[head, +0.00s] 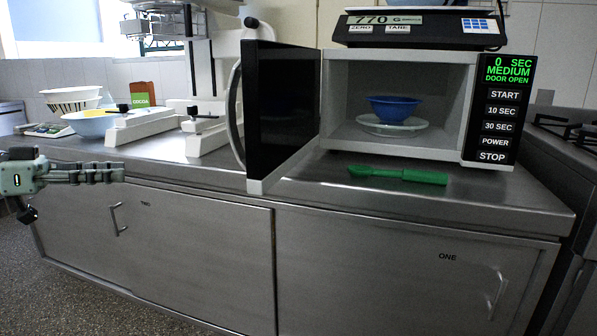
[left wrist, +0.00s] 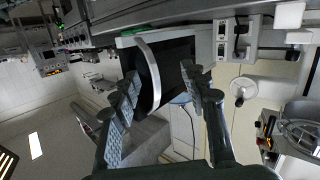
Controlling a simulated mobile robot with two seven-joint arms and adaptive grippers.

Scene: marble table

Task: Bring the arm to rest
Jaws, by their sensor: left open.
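My left gripper (head: 118,174) reaches in from the left edge in the head view, in front of the steel counter and apart from everything on it. In the left wrist view my left gripper (left wrist: 162,82) shows two spread fingers with nothing held between them. The microwave door's curved handle (left wrist: 150,75) shows beyond the fingers there, out of contact. The right gripper is in neither view.
An open microwave (head: 400,56) holds a blue bowl (head: 394,108) on a white plate (head: 391,128). Its door (head: 282,100) juts forward over the counter (head: 330,182). A green utensil (head: 398,174) lies in front. Floor space (head: 60,295) is clear at lower left.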

